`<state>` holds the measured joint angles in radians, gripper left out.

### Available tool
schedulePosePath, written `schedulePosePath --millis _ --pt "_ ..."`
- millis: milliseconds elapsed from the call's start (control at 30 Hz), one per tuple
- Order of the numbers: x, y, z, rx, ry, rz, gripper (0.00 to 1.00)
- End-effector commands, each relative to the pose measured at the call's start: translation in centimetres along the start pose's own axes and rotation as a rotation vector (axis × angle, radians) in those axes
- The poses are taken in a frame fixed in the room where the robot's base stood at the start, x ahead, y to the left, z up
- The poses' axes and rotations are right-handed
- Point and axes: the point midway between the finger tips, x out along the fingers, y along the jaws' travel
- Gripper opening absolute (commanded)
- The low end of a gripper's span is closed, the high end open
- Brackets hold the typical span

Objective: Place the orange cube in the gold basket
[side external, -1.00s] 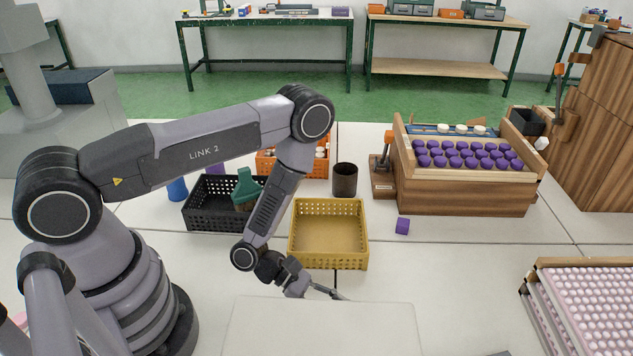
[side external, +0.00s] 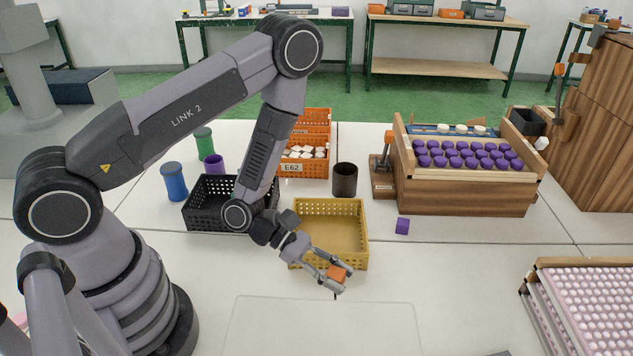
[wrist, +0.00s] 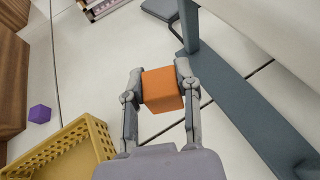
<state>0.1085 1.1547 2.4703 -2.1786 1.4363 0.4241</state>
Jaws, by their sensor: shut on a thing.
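The orange cube (side external: 337,273) is held between the two fingers of my gripper (side external: 336,277), which is shut on it. In the side external view it is just in front of the front right corner of the gold basket (side external: 364,262), apparently raised above the table. The wrist view shows the cube (wrist: 162,90) between the fingertips of my gripper (wrist: 161,85). The gold basket (wrist: 78,137) is at the lower left there, off to the side of the cube. The basket looks empty where its inside shows.
A purple cube (side external: 402,226) lies right of the gold basket. A black basket (side external: 200,217) stands to its left and a dark cup (side external: 345,180) behind it. A wooden rack (side external: 465,200) of purple pieces is at the right. A pale flat panel (side external: 320,325) lies in front.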

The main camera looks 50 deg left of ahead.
Motion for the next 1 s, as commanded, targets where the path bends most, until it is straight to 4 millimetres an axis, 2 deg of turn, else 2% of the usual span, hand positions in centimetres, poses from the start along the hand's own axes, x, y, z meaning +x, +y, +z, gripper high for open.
schedulePosePath --millis 100,233,500,633,767,867,1000 --pt "-1.7 1.2 1.3 0.028 -0.006 -0.045 0.00" --pt "-4.4 2.4 1.6 0.068 -0.007 -0.138 0.00" --pt "-10.7 3.8 -0.1 0.129 -0.011 -0.309 0.00" --pt "-12.6 4.0 -0.9 0.145 -0.013 -0.354 0.00" --pt "-12.9 4.6 -1.4 0.153 -0.015 -0.376 0.00" --pt "-11.7 6.0 -1.8 0.156 -0.016 -0.382 0.00" --pt "-9.2 9.1 -2.6 0.157 -0.016 -0.382 0.00"
